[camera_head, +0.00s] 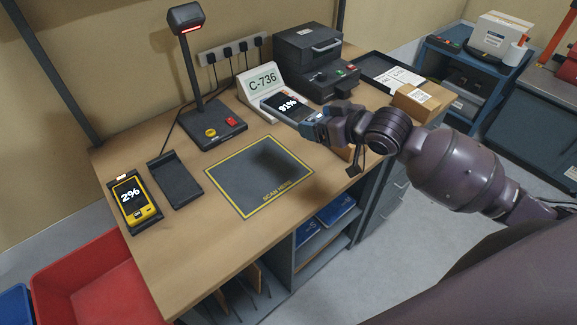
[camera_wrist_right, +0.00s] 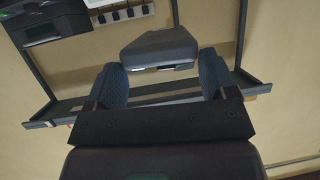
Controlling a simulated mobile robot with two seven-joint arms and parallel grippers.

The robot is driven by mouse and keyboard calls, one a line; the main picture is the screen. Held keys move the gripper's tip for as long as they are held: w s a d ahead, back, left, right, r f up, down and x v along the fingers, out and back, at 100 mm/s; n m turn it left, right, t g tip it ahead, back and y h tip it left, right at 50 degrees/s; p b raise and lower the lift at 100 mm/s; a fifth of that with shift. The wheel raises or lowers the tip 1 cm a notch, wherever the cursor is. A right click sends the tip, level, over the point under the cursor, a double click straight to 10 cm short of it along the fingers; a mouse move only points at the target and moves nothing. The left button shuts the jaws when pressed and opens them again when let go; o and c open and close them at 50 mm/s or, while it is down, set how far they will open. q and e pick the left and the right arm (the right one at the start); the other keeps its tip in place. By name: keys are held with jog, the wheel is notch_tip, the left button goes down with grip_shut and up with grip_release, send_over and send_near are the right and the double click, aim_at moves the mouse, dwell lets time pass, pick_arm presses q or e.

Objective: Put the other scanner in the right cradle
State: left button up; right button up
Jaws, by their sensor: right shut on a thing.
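A scanner with a lit screen reading 91% (camera_head: 287,105) is held at its near end by my right gripper (camera_head: 312,126), in front of the white C-736 stand. Whether it touches the stand is unclear. In the right wrist view, a dark grey body (camera_wrist_right: 160,48) shows beyond the two blue-padded fingers; I cannot tell surely what it is. A yellow scanner reading 2% (camera_head: 130,196) lies in the left cradle (camera_head: 121,179). The right cradle (camera_head: 174,178), a black tray beside it, is empty. My left gripper is not in view.
The scan mat (camera_head: 240,190) lies bare between the right cradle and my right arm, with a dark shadow on it. The lamp post base (camera_head: 215,135) stands behind. The white C-736 stand (camera_head: 259,82), a printer (camera_head: 308,50) and a carton (camera_head: 411,103) are farther right.

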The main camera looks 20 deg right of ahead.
aim_at(313, 185)
jog(key=shift+s, duration=0.1)
notch_tip(313, 185, down, 20)
jog(key=shift+r, duration=0.25)
dwell(0.5)
jog(key=o, duration=1)
jog(key=shift+f, duration=0.15)
